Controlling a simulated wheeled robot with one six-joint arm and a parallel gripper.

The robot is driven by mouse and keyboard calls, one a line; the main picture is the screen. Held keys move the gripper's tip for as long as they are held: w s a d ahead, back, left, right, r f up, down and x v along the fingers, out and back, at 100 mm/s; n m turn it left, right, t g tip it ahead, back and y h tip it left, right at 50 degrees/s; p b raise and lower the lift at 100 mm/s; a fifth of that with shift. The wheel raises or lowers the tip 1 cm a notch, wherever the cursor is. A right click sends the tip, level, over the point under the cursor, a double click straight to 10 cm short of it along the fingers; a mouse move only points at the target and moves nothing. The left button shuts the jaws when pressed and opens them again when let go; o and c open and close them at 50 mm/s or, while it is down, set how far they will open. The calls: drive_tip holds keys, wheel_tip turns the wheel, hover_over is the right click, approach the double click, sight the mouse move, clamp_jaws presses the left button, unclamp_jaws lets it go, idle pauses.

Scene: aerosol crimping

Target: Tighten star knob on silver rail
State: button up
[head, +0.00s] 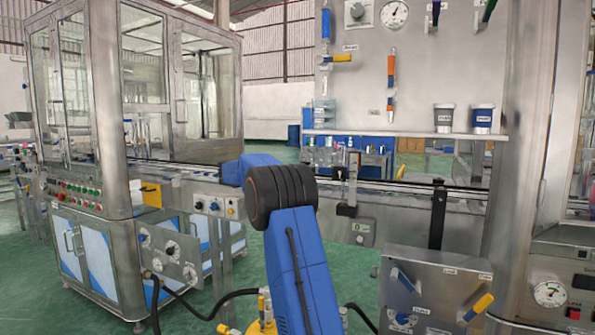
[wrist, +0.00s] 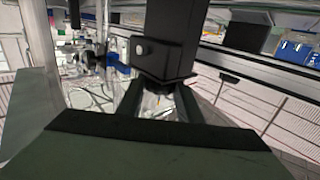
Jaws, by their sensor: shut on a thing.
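In the wrist view, my gripper (wrist: 160,98) is shut, its two dark fingers converging just below a black block (wrist: 162,48). The part between the fingers is small and mostly hidden; it sits where the star knob would be, and its shape is not clear. The black block has a small pale round button on its face. The silver rail (wrist: 262,82) runs diagonally behind it to the right. In the head view, the silver rail (head: 400,188) runs across the middle. My blue arm and its black joint hide my gripper there.
Black brackets (head: 438,215) stand along the rail to the right of my arm. A steel control box (head: 435,285) with coloured handles stands at lower right. A glass-walled machine (head: 140,90) is at left. A shelf with two cups (head: 482,120) is above the rail.

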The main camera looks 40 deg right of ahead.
drive_tip(key=shift+m+g+y, duration=1.3)
drive_tip(key=shift+m+g, duration=0.3)
drive_tip(key=shift+g, duration=0.5)
drive_tip(key=shift+r, duration=0.1)
drive_tip(key=o, duration=1)
drive_tip(key=shift+o, duration=0.2)
